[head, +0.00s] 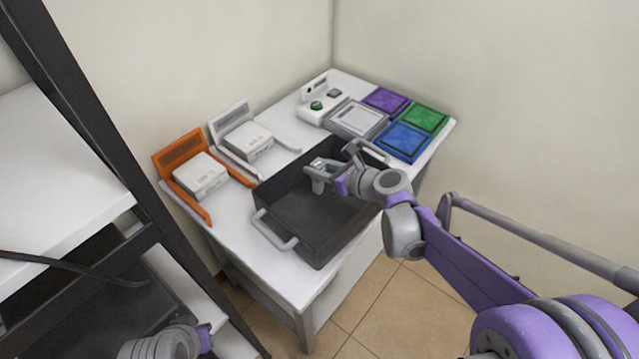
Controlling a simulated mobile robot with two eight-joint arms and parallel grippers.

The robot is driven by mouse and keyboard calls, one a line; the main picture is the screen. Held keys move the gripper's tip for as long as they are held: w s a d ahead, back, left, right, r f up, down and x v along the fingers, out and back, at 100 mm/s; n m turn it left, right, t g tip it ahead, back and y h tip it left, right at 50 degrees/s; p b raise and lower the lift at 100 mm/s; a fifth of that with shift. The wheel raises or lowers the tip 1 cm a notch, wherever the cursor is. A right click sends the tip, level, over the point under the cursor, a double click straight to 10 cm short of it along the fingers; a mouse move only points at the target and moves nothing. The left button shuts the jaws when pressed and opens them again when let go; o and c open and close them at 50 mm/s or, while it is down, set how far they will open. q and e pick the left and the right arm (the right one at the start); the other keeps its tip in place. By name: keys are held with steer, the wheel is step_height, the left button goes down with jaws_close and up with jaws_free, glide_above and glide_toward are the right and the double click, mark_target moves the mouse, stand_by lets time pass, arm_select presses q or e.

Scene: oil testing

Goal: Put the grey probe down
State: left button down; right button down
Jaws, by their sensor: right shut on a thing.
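My right gripper (324,178) reaches in from the right over the dark grey bin (284,236). It is shut on a small light grey piece, the grey probe (318,163), which shows only partly at the jaws. The probe looks to be over or inside the bin's far half; I cannot tell whether it touches the bin. Part of my left arm shows at the bottom left edge, but its fingertips are out of view.
The bin with side handles stands on a white table (316,278). An orange-framed device (200,177), a white-framed device (246,141), a green-button unit (320,107), and grey, purple (386,101), green (423,119) and blue (403,141) pads line its back. A black-framed rack stands left.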

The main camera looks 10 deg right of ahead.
steer(key=shift+f+b, duration=0.3)
steer(key=shift+f, duration=1.8)
steer(key=c, duration=0.5)
jaws_free()
steer(key=shift+f, duration=0.15)
steer(key=shift+r, duration=0.2)
steer(key=p+v, duration=0.1)
steer(key=v, duration=1.1)
